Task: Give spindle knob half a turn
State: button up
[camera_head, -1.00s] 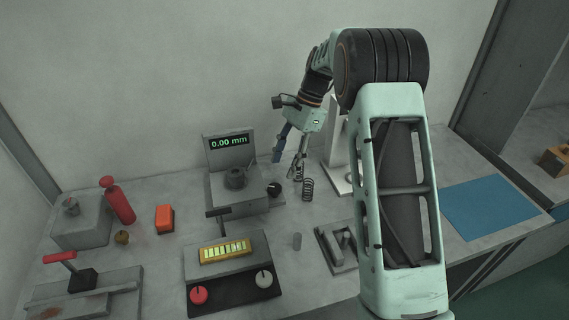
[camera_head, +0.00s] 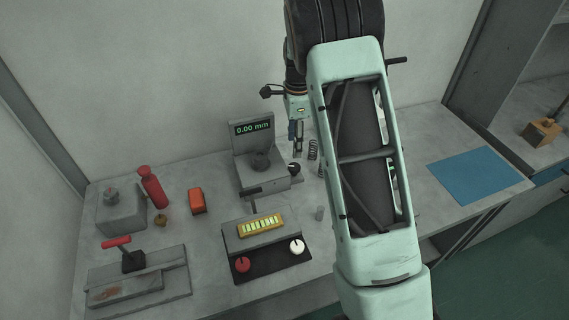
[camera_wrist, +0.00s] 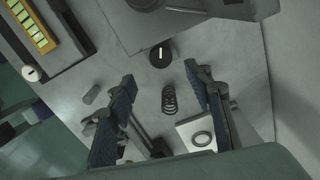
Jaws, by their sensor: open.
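The spindle knob, a black round knob (camera_head: 295,169) with a pale pointer line, sits at the right side of the grey gauge unit (camera_head: 262,178), whose display reads 0.00 mm. In the wrist view the knob (camera_wrist: 160,55) lies beyond my fingertips, roughly centred between them, with its pointer line nearly up and down in the picture. My gripper (camera_head: 297,140) shows just above the knob in the head view, partly behind my arm. In the wrist view my gripper (camera_wrist: 162,78) is open, its blue-padded fingers wide apart. I see no contact with the knob.
A coil spring (camera_wrist: 169,100) stands close to the knob, between my fingers in the wrist view. A small grey cylinder (camera_head: 319,213) stands nearby. The control box with a red knob (camera_head: 242,264) and a white knob (camera_head: 296,246) is in front. A blue mat (camera_head: 468,176) lies right.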

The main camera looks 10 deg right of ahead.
aim_at(294, 166)
notch_tip(294, 166, down, 11)
jog(key=shift+r+p, duration=0.15)
jog(key=shift+p, duration=0.45)
jog(key=c, duration=1.2)
